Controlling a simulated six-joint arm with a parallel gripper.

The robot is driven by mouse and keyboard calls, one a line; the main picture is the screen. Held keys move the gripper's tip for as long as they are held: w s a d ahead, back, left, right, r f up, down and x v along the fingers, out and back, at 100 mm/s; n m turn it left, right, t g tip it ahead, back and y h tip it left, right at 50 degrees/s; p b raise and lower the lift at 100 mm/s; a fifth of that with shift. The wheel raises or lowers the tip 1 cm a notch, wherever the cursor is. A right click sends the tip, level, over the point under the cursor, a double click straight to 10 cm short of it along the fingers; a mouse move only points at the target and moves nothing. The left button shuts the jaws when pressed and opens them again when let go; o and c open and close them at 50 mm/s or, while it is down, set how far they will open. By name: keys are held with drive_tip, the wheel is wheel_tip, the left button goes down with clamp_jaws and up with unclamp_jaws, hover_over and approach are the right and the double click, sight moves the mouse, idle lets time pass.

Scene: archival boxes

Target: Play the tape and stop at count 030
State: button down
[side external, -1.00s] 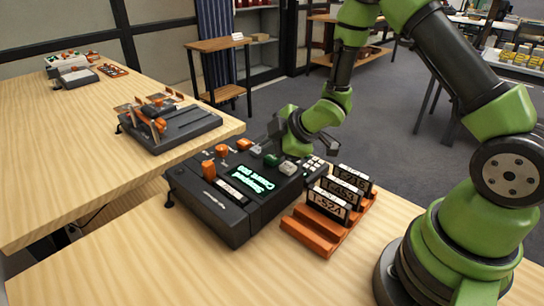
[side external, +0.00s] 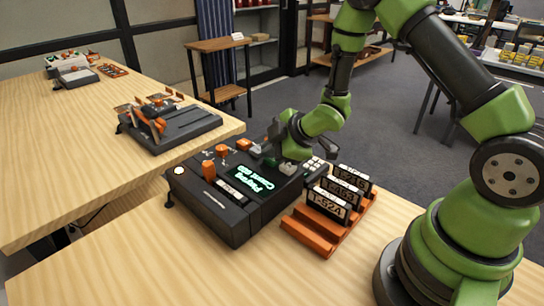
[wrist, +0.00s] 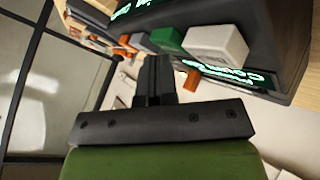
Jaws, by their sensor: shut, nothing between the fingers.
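The dark tape deck (side external: 225,208) stands on the near wooden table. Its display (side external: 263,186) glows green with upside-down text that seems to read "Playing" above a count; the digits are too small to read surely. A small lamp (side external: 178,170) glows at its left corner. My gripper (side external: 276,160) is shut and empty, low over the deck's row of keys. In the wrist view its fingertips (wrist: 155,62) are at the green key (wrist: 170,40), beside the white key (wrist: 217,44). I cannot tell whether they touch the green key.
An orange rack (side external: 308,240) with labelled cassettes (side external: 328,205) stands close on the deck's right. Orange levers (side external: 208,168) stick up from the deck's left part. Another device (side external: 175,128) sits on the far table. The near table's front is clear.

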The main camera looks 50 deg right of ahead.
sight(272, 160)
drive_tip(key=shift+r, duration=0.9)
drive_tip(key=shift+r, duration=2.5)
drive_tip(key=w+d+m+g+h, duration=0.2)
drive_tip(key=w+d+m+h, duration=0.1)
drive_tip(key=w+d+m, duration=0.15)
drive_tip(key=shift+w+a+f+m+g+y, duration=0.15)
drive_tip(key=shift+a+f+m+g, duration=0.6)
drive_tip(key=shift+m, duration=0.4)
drive_tip(key=shift+s+a+f+m+g+y, duration=0.1)
drive_tip(key=shift+a+f+m+g+y, duration=0.1)
drive_tip(key=shift+a+f+m+g, duration=0.6)
drive_tip(key=shift+w+a+f+m+g+y, duration=0.15)
drive_tip(key=shift+a+f+m+g, duration=0.3)
drive_tip(key=shift+f+m+g, duration=0.75)
drive_tip(key=shift+s+r+m+t, duration=0.1)
drive_tip(key=shift+r+m+t, duration=0.15)
drive_tip(key=shift+m+t, duration=0.1)
